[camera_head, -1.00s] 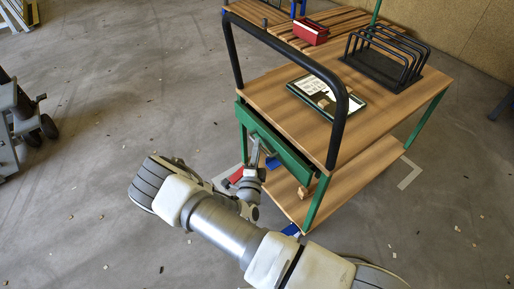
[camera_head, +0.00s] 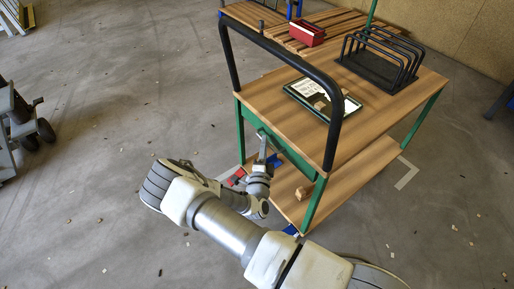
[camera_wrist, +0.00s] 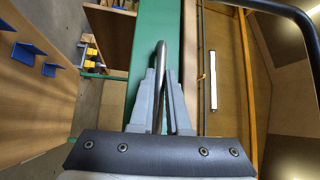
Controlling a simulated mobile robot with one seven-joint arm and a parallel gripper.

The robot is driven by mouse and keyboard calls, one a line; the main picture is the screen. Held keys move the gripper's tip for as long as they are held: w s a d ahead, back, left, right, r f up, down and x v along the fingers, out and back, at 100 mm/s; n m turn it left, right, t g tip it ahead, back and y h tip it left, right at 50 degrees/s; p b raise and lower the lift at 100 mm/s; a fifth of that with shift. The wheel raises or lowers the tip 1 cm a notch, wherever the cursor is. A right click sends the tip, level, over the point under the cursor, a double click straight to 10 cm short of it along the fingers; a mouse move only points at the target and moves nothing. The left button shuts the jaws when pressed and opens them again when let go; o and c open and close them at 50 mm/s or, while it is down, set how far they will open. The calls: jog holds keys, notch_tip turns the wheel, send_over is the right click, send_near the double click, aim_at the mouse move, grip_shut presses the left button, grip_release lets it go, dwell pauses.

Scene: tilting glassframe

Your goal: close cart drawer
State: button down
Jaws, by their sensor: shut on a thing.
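The cart (camera_head: 265,92) has a wooden top, green legs and a black push bar. Its green drawer front (camera_head: 287,152) sits just under the top, looking nearly flush with the frame. It also shows as a green strip in the wrist view (camera_wrist: 155,22). A curved metal handle (camera_wrist: 162,50) stands out from the drawer front. My gripper (camera_wrist: 160,92) is shut on the handle, with a grey finger on each side. In the head view my gripper (camera_head: 263,152) is at the drawer front, partly hidden by my wrist. The drawer's inside is hidden.
The black push bar (camera_head: 285,58) arches over the cart's near end, close to my arm. A lower shelf (camera_head: 350,178) lies beneath.

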jog(key=shift+w+d, duration=0.1)
jog(key=shift+d, duration=0.1)
jog(key=c, duration=0.9)
grip_release()
